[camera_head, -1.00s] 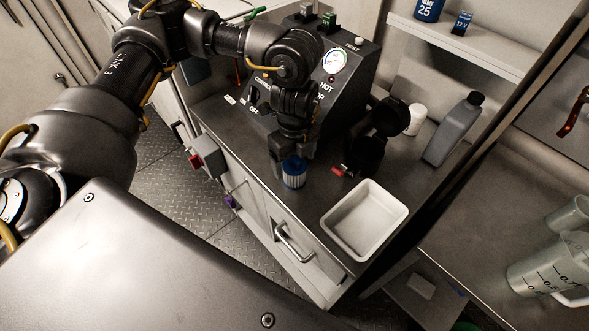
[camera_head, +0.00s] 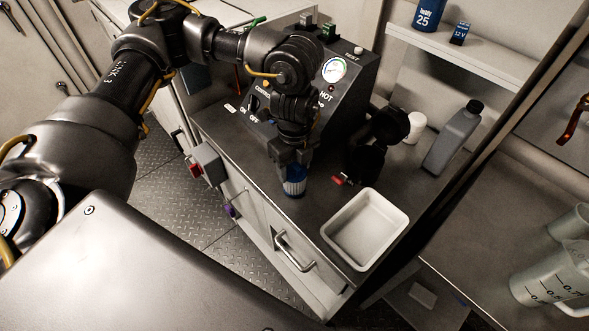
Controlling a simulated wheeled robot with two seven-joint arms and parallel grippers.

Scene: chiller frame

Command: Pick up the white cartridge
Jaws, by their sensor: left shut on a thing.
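A white cylinder (camera_head: 415,127), which looks like the white cartridge, stands on the dark counter (camera_head: 330,205), between the black housing and the grey bottle. My left gripper (camera_head: 293,170) points down at the counter's front edge. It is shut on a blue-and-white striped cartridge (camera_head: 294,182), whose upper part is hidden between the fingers. I cannot tell whether this cartridge touches the counter. The white cylinder is apart from the gripper, further back and to the right. My right gripper is not in view.
A white tray (camera_head: 366,261) sits at the counter's front right. An open black housing (camera_head: 366,160) stands between gripper and white cylinder, with a small red part (camera_head: 338,181) before it. A grey bottle (camera_head: 453,138) stands behind. The gauge panel (camera_head: 347,85) rises behind the arm.

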